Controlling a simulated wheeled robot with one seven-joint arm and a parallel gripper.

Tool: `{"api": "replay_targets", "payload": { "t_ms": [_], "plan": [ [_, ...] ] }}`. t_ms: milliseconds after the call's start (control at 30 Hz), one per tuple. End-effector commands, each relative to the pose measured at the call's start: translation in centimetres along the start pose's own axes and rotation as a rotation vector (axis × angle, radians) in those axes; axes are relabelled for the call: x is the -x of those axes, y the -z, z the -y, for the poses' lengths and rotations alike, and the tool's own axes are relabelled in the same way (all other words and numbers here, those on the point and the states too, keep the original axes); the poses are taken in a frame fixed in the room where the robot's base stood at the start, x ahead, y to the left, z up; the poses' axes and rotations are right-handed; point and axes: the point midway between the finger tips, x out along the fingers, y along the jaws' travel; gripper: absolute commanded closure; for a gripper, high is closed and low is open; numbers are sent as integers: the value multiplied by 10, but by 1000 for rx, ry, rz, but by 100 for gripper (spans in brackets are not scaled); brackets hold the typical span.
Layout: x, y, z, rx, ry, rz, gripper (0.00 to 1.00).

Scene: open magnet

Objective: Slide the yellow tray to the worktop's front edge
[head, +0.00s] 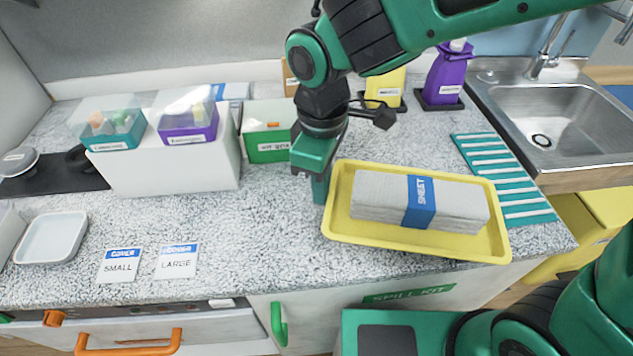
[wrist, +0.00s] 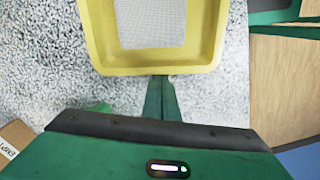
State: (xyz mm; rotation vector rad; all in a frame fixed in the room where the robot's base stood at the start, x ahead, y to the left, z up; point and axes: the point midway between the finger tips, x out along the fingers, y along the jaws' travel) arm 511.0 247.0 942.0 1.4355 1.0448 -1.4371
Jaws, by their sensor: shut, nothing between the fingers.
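The yellow tray (head: 345,230) lies on the worktop (head: 230,250) at the right of the head view, its front right corner close to the worktop's front edge. It holds a grey folded stack (head: 460,203) with a blue band labelled SHEET. My gripper (head: 320,190) is shut and empty, pointing down beside the tray's left end. In the wrist view my shut fingers (wrist: 161,97) are right at the end wall of the tray (wrist: 155,60); I cannot tell if they touch it. A narrow strip of worktop shows between the tray and the edge there.
Behind my gripper stand a green-and-white kit box (head: 266,148), a yellow holder (head: 385,88) and a purple bottle (head: 447,75). A teal ribbed mat (head: 512,190) and the sink (head: 550,115) are at the right. Two cards (head: 120,265) lie at the front left.

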Motion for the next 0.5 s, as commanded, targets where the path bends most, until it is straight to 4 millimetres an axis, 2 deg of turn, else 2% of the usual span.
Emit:
{"api": "replay_targets", "payload": {
  "t_ms": [233, 500],
  "plan": [
    [0, 6, 0, -2, 0, 0, 100],
    [0, 37, -2, -11, 2, 0, 100]
  ]
}}
